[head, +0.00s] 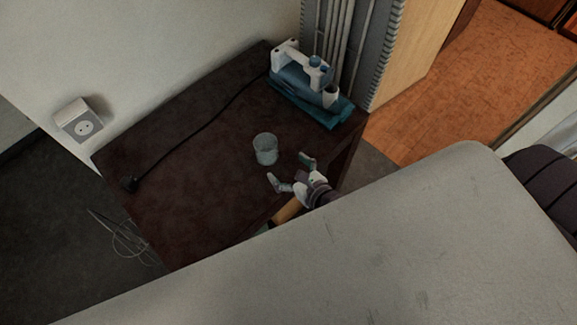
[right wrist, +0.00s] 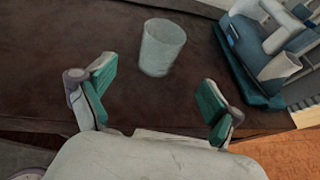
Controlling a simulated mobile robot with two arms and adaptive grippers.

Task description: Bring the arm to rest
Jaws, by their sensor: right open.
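My right gripper (head: 291,172) is open and empty at the near edge of a dark brown table (head: 190,200). Its two fingers stand wide apart in the right wrist view (right wrist: 158,92). A clear glass (head: 265,149) stands upright on the table just beyond the fingertips, apart from them. The glass also shows in the right wrist view (right wrist: 161,47), ahead of the gap between the fingers. My left gripper does not show in either view.
A blue and white iron-like appliance (head: 305,75) sits on a teal base at the table's far right. Its black cord runs across the table to a plug (head: 129,184) at the left edge. A wall socket (head: 80,122) is at the left. Orange floor (head: 490,80) lies at the right.

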